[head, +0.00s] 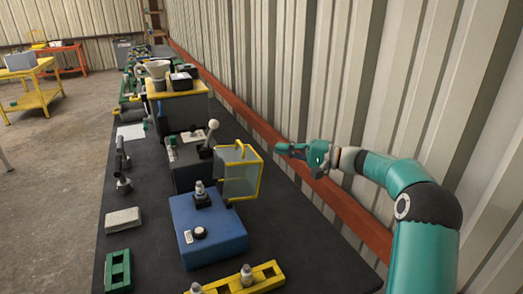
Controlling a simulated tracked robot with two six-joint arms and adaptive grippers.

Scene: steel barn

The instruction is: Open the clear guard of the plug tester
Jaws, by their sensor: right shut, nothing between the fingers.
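The plug tester (222,232) is a blue box on the dark bench, with a black socket on top holding a grey plug-like part (200,192) and a round white-and-black button nearer me. Its clear guard (238,180), framed in yellow, stands raised at the far right edge of the box. The grey part and socket are uncovered. My right gripper (282,149) is shut and empty, right of the guard's upper edge, pointing left, with a visible gap between them. My left gripper is not in view.
Behind the tester stands a dark unit with a white-knobbed lever (212,126). A yellow rail with posts (262,277) lies in front. A grey block (123,219) and green block (118,271) lie left. A corrugated wall with a red beam (345,208) runs along the right.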

